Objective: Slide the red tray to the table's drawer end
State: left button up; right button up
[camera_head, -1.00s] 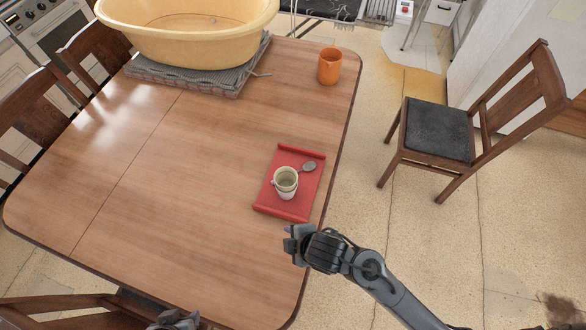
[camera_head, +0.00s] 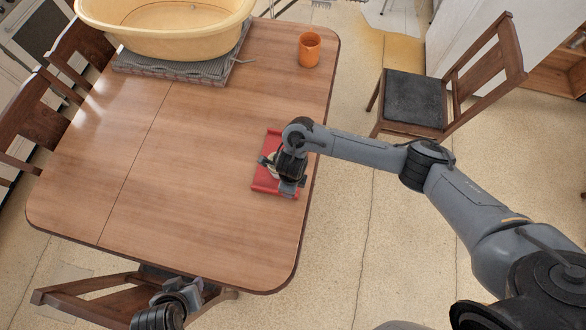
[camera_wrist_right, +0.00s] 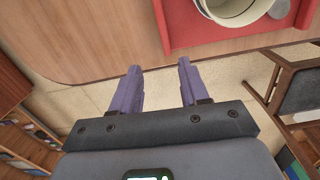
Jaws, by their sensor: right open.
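The red tray (camera_head: 258,178) lies on the wooden table (camera_head: 190,165) near its right edge. My right forearm and gripper (camera_head: 288,182) cover much of it in the head view. A pale cup (camera_head: 272,165) on the tray shows only in part. In the right wrist view the tray (camera_wrist_right: 182,32) is at upper right, with the cup (camera_wrist_right: 232,10) on it. My right gripper (camera_wrist_right: 159,82) is open, with nothing between its purple fingers, which point toward the table edge beside the tray. My left gripper (camera_head: 192,290) is low in the head view, beyond the table's near edge; its fingers are unclear.
An orange cup (camera_head: 309,50) stands at the table's far right corner. Chairs stand around the table, one (camera_head: 412,98) to the right. The table's middle is clear.

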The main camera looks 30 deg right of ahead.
jog(key=shift+w+d+r+n, duration=0.1)
jog(key=shift+d+r+n, duration=0.2)
jog(key=shift+d, duration=0.25)
jog(key=shift+f, duration=0.1)
notch_tip(320, 180, down, 9)
jog(key=b, duration=0.3)
jog(key=shift+f+b, duration=0.35)
jog(key=shift+f, duration=0.55)
jog(key=shift+c, duration=0.4)
grip_shut()
